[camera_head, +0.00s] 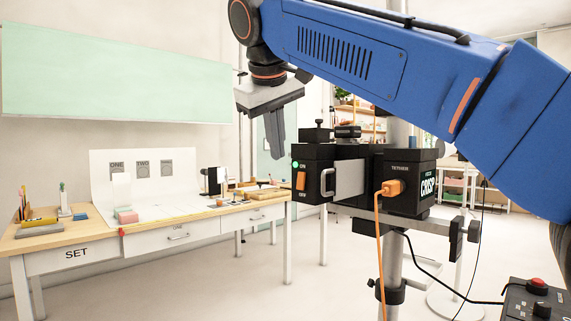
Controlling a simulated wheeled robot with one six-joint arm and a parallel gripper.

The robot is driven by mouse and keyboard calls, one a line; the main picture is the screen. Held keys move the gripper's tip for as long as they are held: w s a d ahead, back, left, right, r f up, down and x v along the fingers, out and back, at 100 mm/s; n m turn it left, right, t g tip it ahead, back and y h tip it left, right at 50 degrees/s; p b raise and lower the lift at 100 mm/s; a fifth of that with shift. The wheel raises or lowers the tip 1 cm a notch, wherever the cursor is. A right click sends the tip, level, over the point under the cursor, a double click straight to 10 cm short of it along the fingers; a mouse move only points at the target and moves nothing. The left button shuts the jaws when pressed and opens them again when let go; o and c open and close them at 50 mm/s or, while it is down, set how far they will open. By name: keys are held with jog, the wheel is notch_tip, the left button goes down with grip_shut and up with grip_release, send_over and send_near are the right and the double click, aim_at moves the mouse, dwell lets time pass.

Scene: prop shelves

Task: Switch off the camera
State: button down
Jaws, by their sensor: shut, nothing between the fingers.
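The camera (317,152) is a black boxy body mounted on a grey stand. Its left end bears a lit green light (295,165) beside the word ON, with an orange switch (301,180) below it. An orange plug (393,188) sits in the block marked TETHER, and its cable hangs down. My gripper (276,156) points downward with its fingers shut and empty. In the picture its tips are just left of the camera's upper left corner, above the switch's height. I cannot tell the depth gap between them, but no contact shows.
A wooden table (75,246) marked SET stands at left with small props, a white backdrop (110,165) and drawers. A control box (535,300) with a red button is at lower right. A black cable runs from it to the stand. Open floor lies below the camera's left side.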

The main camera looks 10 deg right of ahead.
aim_at(301, 181)
jog(key=shift+w+d+f, duration=0.9)
jog(key=shift+w+f, duration=0.25)
jog(key=shift+f, duration=0.25)
jog(key=shift+w+d+f, duration=0.9)
jog(key=shift+w+f, duration=0.25)
jog(key=shift+f, duration=0.25)
jog(key=shift+w+d+f, duration=0.9)
jog(key=shift+w+f, duration=0.25)
jog(key=shift+f, duration=0.25)
jog(key=shift+w+d+f+h, duration=0.1)
jog(key=shift+d+f+h, duration=0.1)
jog(key=shift+h, duration=0.2)
jog(key=shift+r+t, duration=0.2)
jog(key=shift+t, duration=0.1)
